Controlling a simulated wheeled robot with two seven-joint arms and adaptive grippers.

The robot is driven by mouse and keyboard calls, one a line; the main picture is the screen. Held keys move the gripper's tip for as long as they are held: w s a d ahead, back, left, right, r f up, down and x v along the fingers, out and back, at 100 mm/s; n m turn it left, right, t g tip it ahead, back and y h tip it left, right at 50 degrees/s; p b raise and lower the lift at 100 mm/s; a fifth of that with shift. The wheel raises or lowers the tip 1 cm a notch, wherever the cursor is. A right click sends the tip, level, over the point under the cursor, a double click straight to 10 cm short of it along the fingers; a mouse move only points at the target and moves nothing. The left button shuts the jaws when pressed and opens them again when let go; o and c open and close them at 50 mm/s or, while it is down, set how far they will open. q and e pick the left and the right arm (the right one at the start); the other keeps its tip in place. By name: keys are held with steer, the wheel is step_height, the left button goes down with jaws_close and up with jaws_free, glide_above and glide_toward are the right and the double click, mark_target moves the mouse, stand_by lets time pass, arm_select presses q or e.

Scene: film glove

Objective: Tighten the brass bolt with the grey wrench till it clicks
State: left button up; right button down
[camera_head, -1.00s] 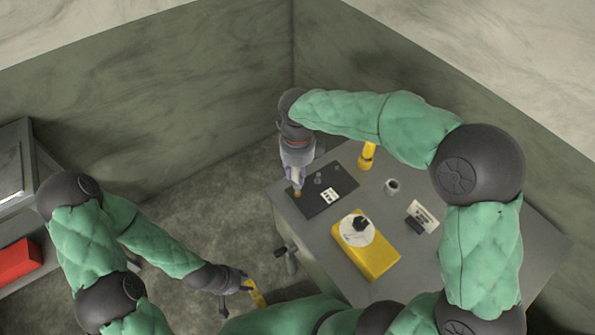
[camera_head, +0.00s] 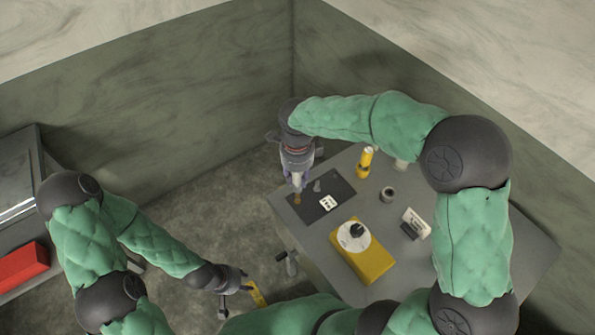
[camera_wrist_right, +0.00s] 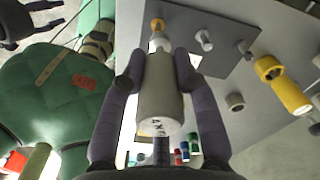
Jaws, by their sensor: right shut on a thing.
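The brass bolt (camera_head: 297,199) stands on the dark plate (camera_head: 325,209) at the table's far left corner. It also shows at the top of the right wrist view (camera_wrist_right: 157,24). My right gripper (camera_head: 298,180) is above the bolt, pointing down. In the wrist view its fingers are shut around the pale grey body of the wrench (camera_wrist_right: 155,95). The wrench's narrow end points at the bolt and appears to meet it; exact seating cannot be told. My left gripper (camera_head: 243,284) is low, off the table's left side, by a yellow piece (camera_head: 257,294); its jaws are unclear.
On the grey table (camera_head: 305,233) are a yellow box with a white dial (camera_head: 372,264), a yellow cylinder (camera_head: 365,163), a small grey ring (camera_head: 387,194) and a white card (camera_head: 416,222). A red box (camera_head: 22,261) lies on the left shelf.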

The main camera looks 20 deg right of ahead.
step_height(320, 180, up, 3)
steer(key=n+p, duration=0.8)
steer(key=shift+s+n, duration=0.1)
steer(key=shift+n, duration=0.3)
arm_select(q)
step_height(320, 180, up, 11)
steer(key=p, duration=0.1)
steer(key=shift+f, duration=0.2)
arm_select(e)
steer(key=shift+n, duration=1)
arm_select(q)
steer(key=shift+f, duration=0.15)
arm_select(e)
steer(key=shift+f, duration=0.1)
steer(key=shift+f+b, duration=0.25)
steer(key=shift+b, duration=0.05)
arm_select(q)
steer(key=shift+f+b, duration=1.85)
steer(key=shift+f, duration=0.35)
arm_select(e)
steer(key=shift+f, duration=1.95)
arm_select(q)
steer(key=shift+f+b, duration=0.5)
arm_select(e)
steer(key=shift+s+f, duration=0.1)
arm_select(q)
steer(key=shift+f+b, duration=0.75)
arm_select(e)
steer(key=shift+f, duration=0.8)
